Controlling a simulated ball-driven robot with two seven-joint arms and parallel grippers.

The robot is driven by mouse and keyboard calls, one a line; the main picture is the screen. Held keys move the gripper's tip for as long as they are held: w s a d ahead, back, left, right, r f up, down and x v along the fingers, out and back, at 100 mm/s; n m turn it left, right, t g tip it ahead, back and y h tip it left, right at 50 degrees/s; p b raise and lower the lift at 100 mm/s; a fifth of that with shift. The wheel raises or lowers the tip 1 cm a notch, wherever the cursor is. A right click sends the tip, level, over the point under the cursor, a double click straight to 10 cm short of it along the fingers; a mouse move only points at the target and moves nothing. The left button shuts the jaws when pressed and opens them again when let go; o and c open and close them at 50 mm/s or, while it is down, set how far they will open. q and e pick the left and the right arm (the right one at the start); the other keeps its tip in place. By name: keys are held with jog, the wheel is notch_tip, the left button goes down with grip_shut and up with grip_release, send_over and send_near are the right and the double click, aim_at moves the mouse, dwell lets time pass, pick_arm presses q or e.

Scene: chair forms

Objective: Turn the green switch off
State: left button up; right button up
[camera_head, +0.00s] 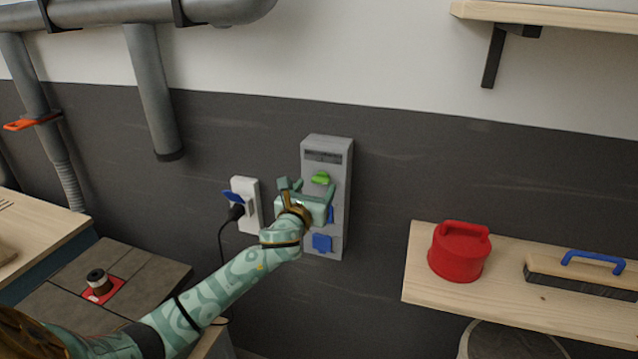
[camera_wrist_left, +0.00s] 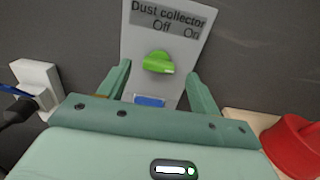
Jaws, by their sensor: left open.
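The green switch (camera_head: 321,177) is a rotary knob near the top of a grey wall panel (camera_head: 341,160). In the left wrist view the green switch (camera_wrist_left: 158,63) sits under the label "Dust collector" with "Off" at left and "On" at right. Its narrow end points to the right and slightly down. My left gripper (camera_head: 309,187) is open in front of the panel, just below the knob. In the wrist view its two fingers (camera_wrist_left: 158,80) stand on either side of the knob, apart from it. My right gripper is not in view.
Blue controls (camera_head: 322,243) sit lower on the panel, partly hidden by my gripper. A white socket (camera_head: 250,205) with a black plug is to the left. A red container (camera_head: 459,252) and a blue-handled brush (camera_head: 585,274) are on a wooden shelf (camera_head: 500,297) to the right.

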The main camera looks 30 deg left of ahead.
aim_at(319, 181)
pick_arm(q)
jog(key=shift+x, duration=1.8)
jog(key=shift+c, duration=0.3)
jog(key=c, duration=0.9)
